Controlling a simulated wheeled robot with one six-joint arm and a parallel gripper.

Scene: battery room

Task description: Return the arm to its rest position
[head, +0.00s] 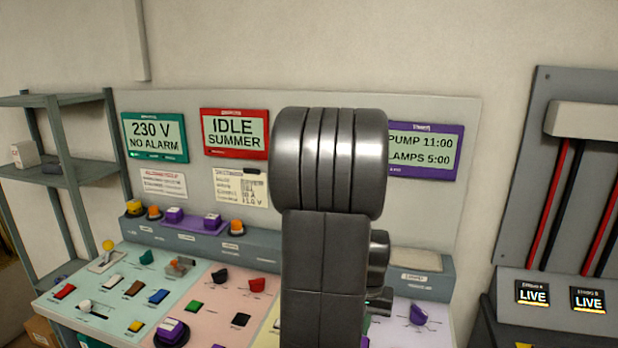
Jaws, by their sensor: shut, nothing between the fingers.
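My arm stands upright in the middle of the head view, its thick dark link and rounded silver joint close to the camera. My gripper is not visible; the arm's own links may hide it. The arm covers part of the control console (207,262) and of the back panel (440,215) behind it.
The console carries several coloured buttons, knobs and levers. Screens read "230 V NO ALARM" (155,137), "IDLE SUMMER" (234,133) and "PUMP 11:00 LAMPS 5:00" (424,151). A shelf rack (62,150) stands left. A grey cabinet (520,185) with red and black cables stands right.

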